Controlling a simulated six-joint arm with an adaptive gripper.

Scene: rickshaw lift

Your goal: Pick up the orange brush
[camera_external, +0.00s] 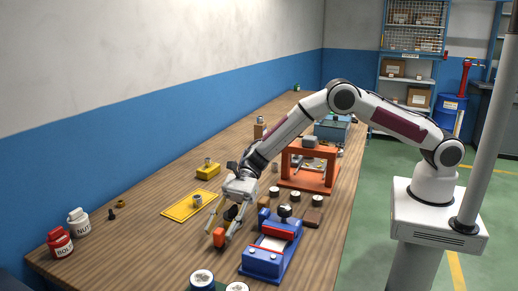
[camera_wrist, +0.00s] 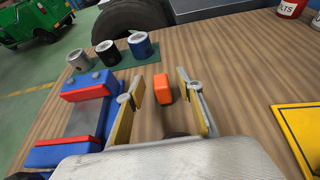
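The orange brush (camera_wrist: 163,88) lies on the wooden table between the fingers of my gripper (camera_wrist: 160,79) in the wrist view. Its orange end is clear to see, and a dark part behind it is mostly hidden by my gripper's body. My gripper is open, with a finger on each side of the orange end and a visible gap to both. In the external view my gripper (camera_external: 220,234) points down at the table, and the orange end of the brush (camera_external: 219,238) shows at its fingertips.
A blue and red vise-like fixture (camera_external: 270,247) stands close to the right of my gripper. A yellow plate (camera_external: 183,208) lies behind it to the left. Several metal cylinders (camera_wrist: 107,52) stand on a green mat. Red (camera_external: 60,243) and white jars stand at the far left.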

